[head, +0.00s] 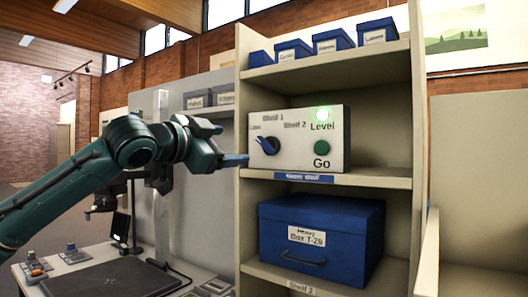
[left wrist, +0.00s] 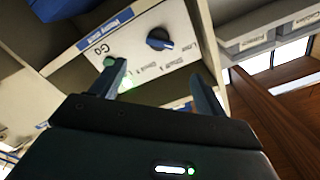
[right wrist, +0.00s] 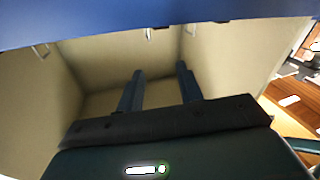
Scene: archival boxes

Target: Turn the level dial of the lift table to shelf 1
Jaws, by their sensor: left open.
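The level dial (head: 268,146) is a dark round knob with a blue pointer on the white control box (head: 338,160). Its pointer tilts up and left, toward the "Low" label rather than "Shelf 1" above it. My left gripper (head: 222,145) is open and empty, just left of the dial and apart from it. In the left wrist view the dial (left wrist: 160,39) shows beyond and between the parted fingers (left wrist: 158,90). My right gripper (right wrist: 158,88) shows only in the right wrist view, with its fingers apart and nothing between them.
A green Go button (head: 321,147) and a lit green lamp (head: 323,113) are on the box. A blue Heavy Box T-26 (head: 350,222) sits on the shelf below. The shelf upright (head: 243,210) stands close to my left fingers. Small blue boxes line the top shelf.

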